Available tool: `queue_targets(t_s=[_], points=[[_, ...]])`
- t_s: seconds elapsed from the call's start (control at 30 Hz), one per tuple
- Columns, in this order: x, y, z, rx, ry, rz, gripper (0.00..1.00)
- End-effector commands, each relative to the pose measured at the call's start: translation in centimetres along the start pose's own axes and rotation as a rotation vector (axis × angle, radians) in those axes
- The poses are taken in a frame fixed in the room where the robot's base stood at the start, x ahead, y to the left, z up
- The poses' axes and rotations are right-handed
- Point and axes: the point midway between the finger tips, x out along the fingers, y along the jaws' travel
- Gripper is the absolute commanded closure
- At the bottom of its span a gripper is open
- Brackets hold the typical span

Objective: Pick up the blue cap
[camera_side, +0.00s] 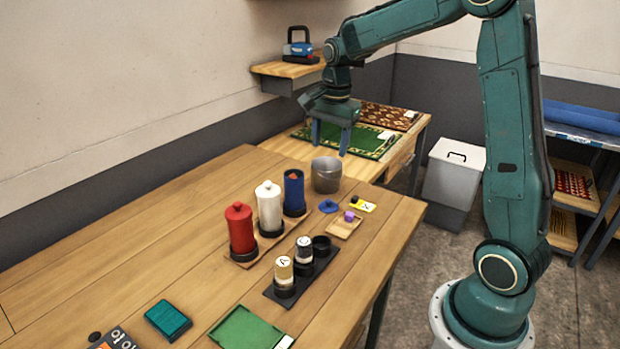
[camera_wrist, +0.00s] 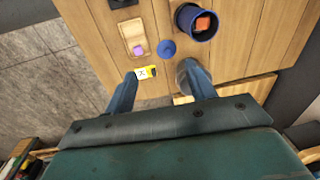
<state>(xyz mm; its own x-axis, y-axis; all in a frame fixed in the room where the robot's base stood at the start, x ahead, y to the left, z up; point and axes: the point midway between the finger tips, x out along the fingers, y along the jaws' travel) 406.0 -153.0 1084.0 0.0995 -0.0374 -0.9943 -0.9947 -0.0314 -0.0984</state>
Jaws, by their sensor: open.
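The blue cap (camera_side: 328,206) is a small round disc with a knob. It lies flat on the wooden table, in front of the grey metal cup (camera_side: 326,175) and beside the open blue canister (camera_side: 293,193). In the wrist view the blue cap (camera_wrist: 167,48) lies beyond my fingers, beside the blue canister (camera_wrist: 197,22), which has an orange-red thing inside. My gripper (camera_side: 332,150) is open and empty, pointing down above the far end of the table, behind and above the grey cup. In the wrist view its two fingers (camera_wrist: 160,82) are spread wide apart.
Red (camera_side: 240,232) and white (camera_side: 269,209) lidded canisters stand left of the blue one. A small wooden tray (camera_side: 343,229) with a purple item and a yellow card (camera_side: 362,206) lie right of the cap. A black rack (camera_side: 281,296) holds small jars.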

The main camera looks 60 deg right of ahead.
Motion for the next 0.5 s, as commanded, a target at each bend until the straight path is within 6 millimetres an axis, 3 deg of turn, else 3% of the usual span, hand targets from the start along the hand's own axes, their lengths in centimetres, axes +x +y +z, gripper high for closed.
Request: queue_targets(t_s=[0.3, 0.5], points=[[6.0, -2.1, -4.9, 0.326, -0.018, 0.084, 0.45], [7.7, -2.5, -6.2, 0.416, -0.019, 0.105, 0.45]])
